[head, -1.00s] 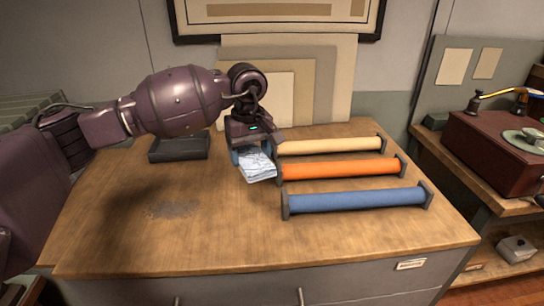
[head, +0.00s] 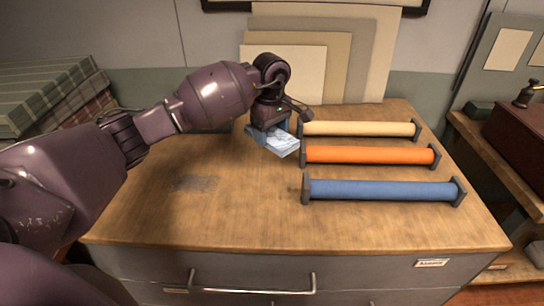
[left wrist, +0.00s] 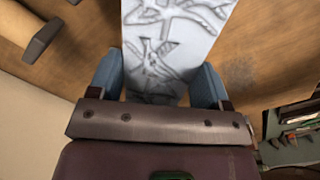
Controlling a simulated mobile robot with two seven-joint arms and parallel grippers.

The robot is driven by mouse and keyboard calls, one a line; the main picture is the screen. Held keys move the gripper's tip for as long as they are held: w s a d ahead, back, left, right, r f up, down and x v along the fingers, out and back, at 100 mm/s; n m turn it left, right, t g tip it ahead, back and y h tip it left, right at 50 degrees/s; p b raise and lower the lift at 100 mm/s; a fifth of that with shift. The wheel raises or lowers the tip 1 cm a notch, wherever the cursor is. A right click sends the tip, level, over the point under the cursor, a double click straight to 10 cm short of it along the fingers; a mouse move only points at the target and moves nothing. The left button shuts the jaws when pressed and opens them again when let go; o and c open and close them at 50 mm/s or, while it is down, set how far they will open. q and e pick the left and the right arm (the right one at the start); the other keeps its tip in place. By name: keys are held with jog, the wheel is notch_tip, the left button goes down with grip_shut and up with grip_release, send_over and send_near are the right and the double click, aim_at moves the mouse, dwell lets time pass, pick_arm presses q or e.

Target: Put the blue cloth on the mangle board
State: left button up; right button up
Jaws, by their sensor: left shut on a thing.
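My left gripper (head: 270,134), with blue fingers, is shut on a flat, pale piece (head: 283,146) with blue-grey line patterning. In the left wrist view, the pale piece (left wrist: 170,40) sits between the fingers (left wrist: 158,82) and extends beyond them; its pattern looks like raised or drawn branches. I cannot tell for sure whether it is cloth or a board. It is close to the left ends of the cream and orange rolls, at or just above the wooden top. A blue cloth roll (head: 380,190) lies in a dark-ended holder at the front right. My right gripper is not in view.
An orange roll (head: 370,156) and a cream roll (head: 360,129) lie behind the blue one. Pale boards (head: 285,75) lean against the back wall. The wooden counter top (head: 200,215) is clear at the front left. Folded plaid cloths (head: 45,90) are stacked at the far left.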

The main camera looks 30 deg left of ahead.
aim_at(271, 165)
pick_arm(q)
jog(key=shift+f, duration=4.35)
jog(key=shift+f, duration=0.1)
jog(key=shift+f, duration=0.1)
jog(key=o, duration=0.9)
